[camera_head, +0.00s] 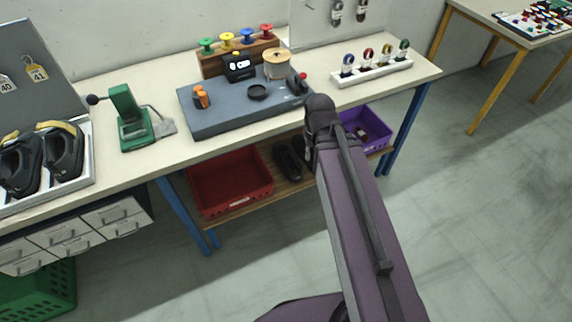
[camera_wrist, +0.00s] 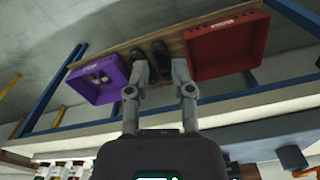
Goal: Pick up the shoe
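A pair of dark shoes lies on the low wooden shelf under the workbench, between a red bin and a purple bin. In the head view they show as dark shapes (camera_head: 288,163), partly hidden by my arm. In the wrist view one shoe (camera_wrist: 161,56) shows between the fingers of my gripper (camera_wrist: 160,72), and the other (camera_wrist: 138,54) is partly behind the left finger. My gripper is open, with nothing between its fingertips that I can see it touching.
The red bin (camera_head: 212,192) and purple bin (camera_head: 372,124) flank the shoes on the shelf (camera_wrist: 176,43). The workbench top (camera_head: 160,75) above holds a grey tool board (camera_head: 225,122) and a green press (camera_head: 128,108). Blue table legs (camera_head: 187,217) stand nearby. Floor at the right is clear.

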